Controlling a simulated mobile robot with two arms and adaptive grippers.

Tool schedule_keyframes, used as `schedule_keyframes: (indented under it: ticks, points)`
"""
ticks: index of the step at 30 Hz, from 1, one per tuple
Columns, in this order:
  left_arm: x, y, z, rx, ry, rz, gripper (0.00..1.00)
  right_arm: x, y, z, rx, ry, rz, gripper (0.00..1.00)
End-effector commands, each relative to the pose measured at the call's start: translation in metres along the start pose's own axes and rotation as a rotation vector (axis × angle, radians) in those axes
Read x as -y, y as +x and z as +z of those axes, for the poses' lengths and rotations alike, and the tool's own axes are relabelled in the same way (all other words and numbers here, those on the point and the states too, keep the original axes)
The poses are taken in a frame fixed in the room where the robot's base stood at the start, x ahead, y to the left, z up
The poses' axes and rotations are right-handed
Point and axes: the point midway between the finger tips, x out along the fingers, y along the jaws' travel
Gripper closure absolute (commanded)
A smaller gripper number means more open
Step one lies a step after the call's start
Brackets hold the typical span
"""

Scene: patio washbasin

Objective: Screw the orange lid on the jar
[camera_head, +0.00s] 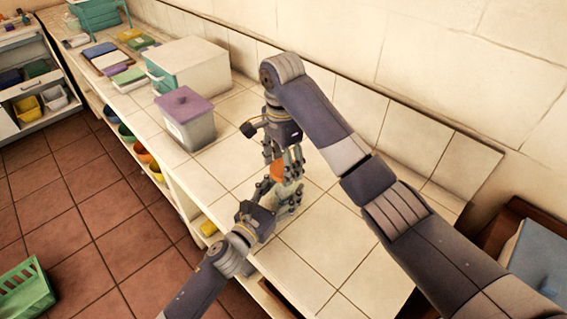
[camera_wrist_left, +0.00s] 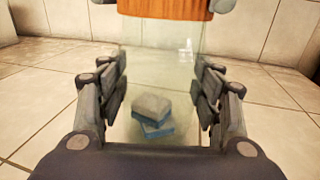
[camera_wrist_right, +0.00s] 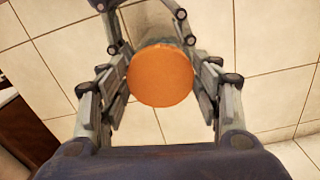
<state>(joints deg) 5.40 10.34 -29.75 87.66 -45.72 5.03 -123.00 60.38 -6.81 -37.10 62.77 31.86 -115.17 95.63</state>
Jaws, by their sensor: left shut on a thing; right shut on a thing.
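The clear jar (camera_wrist_left: 160,62) stands upright on the tiled counter, with grey and blue blocks (camera_wrist_left: 152,116) visible through its glass. My left gripper (camera_head: 284,194) is shut around the jar from the side, low down; it also shows in the left wrist view (camera_wrist_left: 163,88). The orange lid (camera_head: 277,171) sits at the jar's top, level, and shows as a round disc in the right wrist view (camera_wrist_right: 160,76). My right gripper (camera_head: 287,162) comes from above and is shut on the lid's rim. How tightly the lid is threaded cannot be told.
A grey bin with a purple lid (camera_head: 186,118) stands left of the grippers. A white box with teal front (camera_head: 190,66) and several flat colored items lie farther back. The counter (camera_head: 330,240) is bare right of the jar; a wall runs behind.

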Motion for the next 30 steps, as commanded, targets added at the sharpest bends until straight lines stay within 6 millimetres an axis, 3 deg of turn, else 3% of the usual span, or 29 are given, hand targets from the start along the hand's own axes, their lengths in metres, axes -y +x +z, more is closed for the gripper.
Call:
schedule_keyframes:
  ticks: [13,18,19,21,30]
  points:
    - [0.0001,-0.0007,-0.0019,-0.004,0.0,0.0,1.0,0.0046,-0.0004,-0.003,0.002,0.835,-0.002,0.48]
    - [0.0,-0.0008,-0.002,-0.004,0.0,0.0,1.0,0.0045,-0.0004,-0.0033,0.001,0.845,-0.003,0.48]
    - [0.0,-0.0008,-0.002,-0.004,0.0,0.001,1.0,0.0045,-0.0004,-0.0033,0.001,0.844,-0.003,0.34]
    - [0.0,-0.0008,-0.002,-0.004,0.0,0.001,1.0,0.0044,-0.0003,-0.0032,0.001,0.843,-0.002,0.19]
    - [0.0001,-0.0007,-0.0021,-0.004,0.0,0.0,1.0,0.0042,0.0003,-0.0025,0.002,0.841,-0.001,0.18]
